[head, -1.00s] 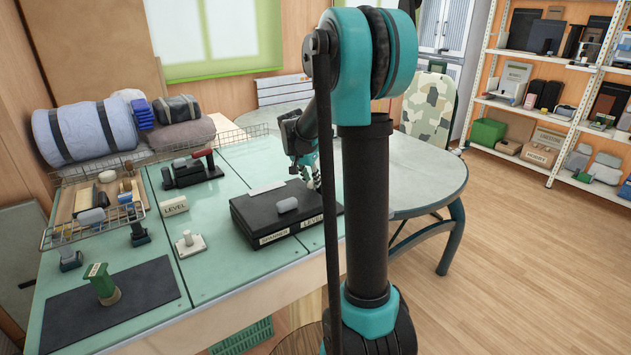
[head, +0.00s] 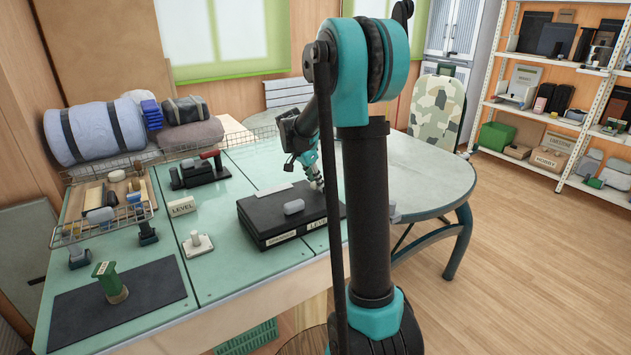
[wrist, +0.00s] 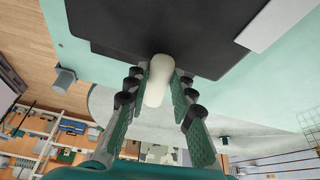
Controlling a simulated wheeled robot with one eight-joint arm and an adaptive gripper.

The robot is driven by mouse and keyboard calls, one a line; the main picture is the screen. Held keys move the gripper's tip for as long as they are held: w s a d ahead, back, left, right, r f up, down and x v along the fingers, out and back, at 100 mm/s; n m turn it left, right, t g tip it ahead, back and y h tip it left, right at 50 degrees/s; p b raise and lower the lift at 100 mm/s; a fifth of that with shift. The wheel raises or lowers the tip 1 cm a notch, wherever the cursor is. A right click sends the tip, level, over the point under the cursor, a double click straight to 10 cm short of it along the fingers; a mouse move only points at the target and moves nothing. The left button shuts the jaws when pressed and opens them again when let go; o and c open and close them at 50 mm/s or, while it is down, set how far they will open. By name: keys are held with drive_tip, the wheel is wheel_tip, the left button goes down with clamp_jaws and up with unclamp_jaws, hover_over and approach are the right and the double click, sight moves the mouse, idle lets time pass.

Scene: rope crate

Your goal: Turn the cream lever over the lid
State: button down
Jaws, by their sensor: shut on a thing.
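The cream lever (wrist: 157,82) is a short rounded bar in the wrist view, at the edge of the dark lid (wrist: 125,22). My gripper (wrist: 162,92) has its two green-padded fingers on either side of the lever and is shut on it. In the head view the black box with its lid (head: 262,211) lies on the green table, with a grey knob (head: 294,207) on top. My gripper (head: 316,182) is at the box's far right edge there. My arm hides part of that side, and the lever is too small to make out clearly.
A green stamp-like piece (head: 109,283) stands on a dark mat (head: 150,290). A wire basket (head: 95,228) is farther left.

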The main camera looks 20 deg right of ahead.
drive_tip(key=c, duration=1.3)
unclamp_jaws()
drive_tip(key=v, duration=1.2)
drive_tip(key=s+f+n+y, duration=0.1)
drive_tip(key=s+f+n, duration=0.3)
drive_tip(key=s, duration=0.6)
drive_tip(key=s+a+f+n+t+y, duration=0.1)
drive_tip(key=s+f+n, duration=0.3)
drive_tip(key=s+f, duration=0.5)
drive_tip(key=s+f+n+t+y, duration=0.1)
drive_tip(key=s+f+n, duration=0.3)
drive_tip(key=s, duration=0.7)
drive_tip(key=shift+a+f+n+y, duration=0.2)
drive_tip(key=shift+f+y, duration=0.05)
drive_tip(key=shift+f, duration=0.45)
drive_tip(key=shift+a+f+n+y, duration=0.15)
drive_tip(key=shift+f+n+y, duration=0.1)
drive_tip(key=shift+f, duration=0.45)
